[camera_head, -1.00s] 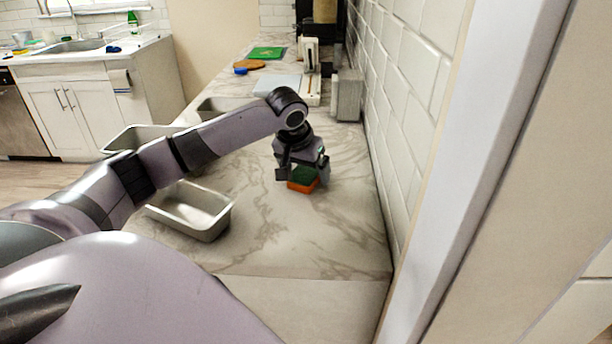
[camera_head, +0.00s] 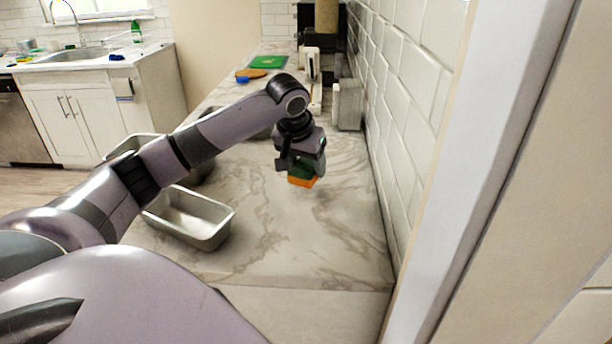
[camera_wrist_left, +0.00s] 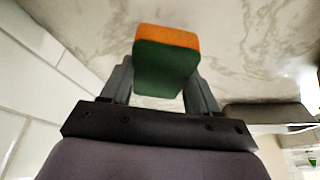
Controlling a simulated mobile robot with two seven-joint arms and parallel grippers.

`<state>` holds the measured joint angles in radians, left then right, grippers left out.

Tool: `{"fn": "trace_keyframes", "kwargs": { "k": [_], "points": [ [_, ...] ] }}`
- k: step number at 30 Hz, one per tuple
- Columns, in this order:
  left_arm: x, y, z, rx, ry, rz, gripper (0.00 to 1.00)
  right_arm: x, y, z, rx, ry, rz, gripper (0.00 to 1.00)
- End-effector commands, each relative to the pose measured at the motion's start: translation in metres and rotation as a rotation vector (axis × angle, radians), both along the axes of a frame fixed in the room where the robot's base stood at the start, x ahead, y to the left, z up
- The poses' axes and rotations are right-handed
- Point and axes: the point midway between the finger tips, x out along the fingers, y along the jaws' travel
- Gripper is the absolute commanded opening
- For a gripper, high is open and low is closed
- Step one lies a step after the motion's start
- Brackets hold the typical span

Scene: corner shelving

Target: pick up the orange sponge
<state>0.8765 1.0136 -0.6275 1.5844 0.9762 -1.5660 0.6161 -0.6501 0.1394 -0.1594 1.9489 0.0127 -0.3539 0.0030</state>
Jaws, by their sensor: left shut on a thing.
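The orange sponge (camera_head: 303,181) has a dark green layer on top and an orange layer below. My left gripper (camera_head: 301,168) is shut on it from above, and the sponge appears to be held above the marble counter. In the left wrist view the sponge (camera_wrist_left: 166,62) sits between the two fingers of my left gripper (camera_wrist_left: 160,85), its green side towards the camera and its orange edge at the far end. My right gripper is not in view.
A metal loaf pan (camera_head: 190,218) stands on the counter (camera_head: 290,235) in front, with more pans partly hidden behind my left arm. A tiled wall (camera_head: 405,110) bounds the counter on the right. A green board (camera_head: 267,62) lies farther back. The counter around the sponge is clear.

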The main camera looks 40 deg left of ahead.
Motion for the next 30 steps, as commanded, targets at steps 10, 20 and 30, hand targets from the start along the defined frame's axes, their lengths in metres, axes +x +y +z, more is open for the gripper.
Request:
{"fn": "trace_keyframes", "kwargs": {
  "k": [10, 20, 30],
  "points": [
    [0.001, -0.001, 0.105, -0.004, -0.006, -0.002, 0.28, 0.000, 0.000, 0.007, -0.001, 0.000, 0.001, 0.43],
    [0.000, -0.001, 0.154, -0.002, -0.001, -0.001, 0.28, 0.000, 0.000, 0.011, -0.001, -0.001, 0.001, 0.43],
    [0.000, -0.001, 0.160, -0.001, 0.001, 0.000, 0.28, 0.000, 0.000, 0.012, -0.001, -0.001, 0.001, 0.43]
  ]
}}
